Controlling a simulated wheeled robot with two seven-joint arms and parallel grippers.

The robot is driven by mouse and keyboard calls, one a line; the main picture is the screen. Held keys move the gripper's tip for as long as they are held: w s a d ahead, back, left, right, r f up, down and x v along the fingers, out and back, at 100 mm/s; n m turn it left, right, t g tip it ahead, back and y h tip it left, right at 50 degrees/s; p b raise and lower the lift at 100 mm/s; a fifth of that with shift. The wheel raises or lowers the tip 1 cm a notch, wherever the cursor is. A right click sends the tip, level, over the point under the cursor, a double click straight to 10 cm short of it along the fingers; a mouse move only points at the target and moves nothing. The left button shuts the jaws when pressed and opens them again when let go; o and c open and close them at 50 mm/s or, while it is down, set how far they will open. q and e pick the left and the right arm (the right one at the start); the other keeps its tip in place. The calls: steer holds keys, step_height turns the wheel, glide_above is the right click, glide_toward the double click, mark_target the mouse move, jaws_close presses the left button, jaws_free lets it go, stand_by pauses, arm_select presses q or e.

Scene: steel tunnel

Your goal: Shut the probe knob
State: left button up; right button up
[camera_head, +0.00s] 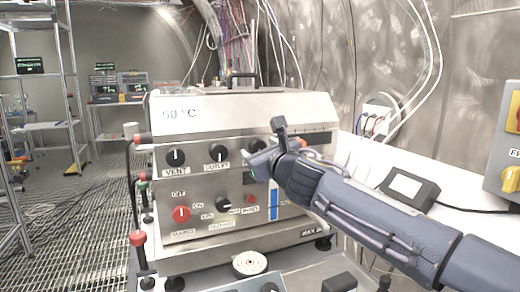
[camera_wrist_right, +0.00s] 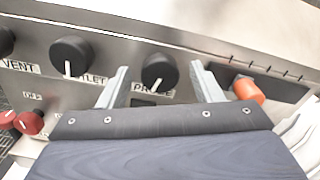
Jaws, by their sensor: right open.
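The probe knob (camera_wrist_right: 160,70) is a round black knob with a white pointer line, above a label partly hidden by my gripper. In the wrist view the pointer slants down and left. In the head view only part of the probe knob (camera_head: 257,145) shows behind my gripper. My right gripper (camera_head: 256,164) is in front of the steel panel. Its two grey fingers are apart in the wrist view (camera_wrist_right: 162,88), one on each side of the probe knob and not visibly touching it. My left gripper is out of view.
The outlet knob (camera_wrist_right: 70,57) and vent knob (camera_head: 175,157) sit left of the probe knob. An orange-red part (camera_wrist_right: 248,89) is right of it. A red mains knob (camera_head: 181,214) is lower on the steel box (camera_head: 240,108). A black device (camera_head: 409,188) lies on the right counter.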

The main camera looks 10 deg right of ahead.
steer(key=shift+w, duration=0.3)
steer(key=c, duration=1)
